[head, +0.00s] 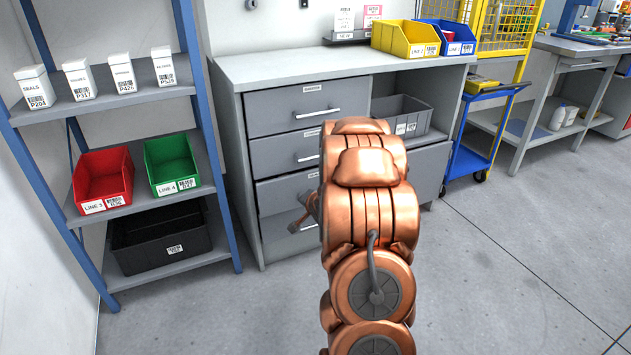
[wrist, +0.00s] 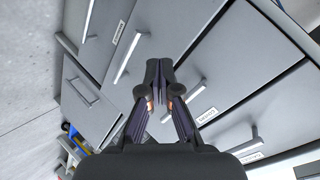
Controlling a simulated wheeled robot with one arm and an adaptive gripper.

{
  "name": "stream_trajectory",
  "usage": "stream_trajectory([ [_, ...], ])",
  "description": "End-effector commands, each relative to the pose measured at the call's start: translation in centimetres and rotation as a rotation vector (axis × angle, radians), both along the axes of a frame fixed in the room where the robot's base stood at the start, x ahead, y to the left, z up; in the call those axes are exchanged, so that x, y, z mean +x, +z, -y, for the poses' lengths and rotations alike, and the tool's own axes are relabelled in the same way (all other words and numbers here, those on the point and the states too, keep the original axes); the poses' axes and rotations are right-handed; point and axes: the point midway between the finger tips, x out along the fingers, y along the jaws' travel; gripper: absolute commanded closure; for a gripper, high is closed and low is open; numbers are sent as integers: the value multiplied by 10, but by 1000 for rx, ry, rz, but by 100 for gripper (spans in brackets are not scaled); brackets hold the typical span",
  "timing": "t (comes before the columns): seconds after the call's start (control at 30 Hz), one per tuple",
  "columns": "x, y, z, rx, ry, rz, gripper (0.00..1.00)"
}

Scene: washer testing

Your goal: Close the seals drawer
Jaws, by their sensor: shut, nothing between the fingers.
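A grey drawer cabinet (head: 240,135) stands under the worktop, its drawers stacked with bar handles. The labels are too small to read surely, so I cannot tell which one names the seals drawer. A lower drawer front (head: 285,190) seems to stand slightly out from those above; my arm hides part of it. My gripper (head: 309,208) is at the lower drawers in the head view, mostly behind my arm. In the wrist view my gripper (wrist: 159,75) is shut and empty, in front of the drawer fronts between two handles (wrist: 130,48) (wrist: 195,90). Contact cannot be told.
A blue-post shelf rack (head: 185,90) with a red bin (head: 103,178), a green bin (head: 172,165) and a black crate (head: 160,240) stands close on the left. A grey bin (head: 405,115) sits in the cabinet's open bay. A blue cart (head: 478,150) is right; floor before it is clear.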

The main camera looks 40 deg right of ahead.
Motion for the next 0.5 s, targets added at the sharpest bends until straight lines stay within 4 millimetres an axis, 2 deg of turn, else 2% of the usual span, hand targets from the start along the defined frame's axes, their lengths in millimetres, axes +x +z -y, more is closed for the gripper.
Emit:
stream_trajectory([
  [0.03, -1, -12, 16, 32, -25, 60, 100],
  [0.23, -4, -27, 60, 170, -86, 344, 100],
  [0.4, -16, -32, 85, 278, -109, 548, 100],
  [0.5, -24, -33, 94, 325, -113, 629, 100],
])
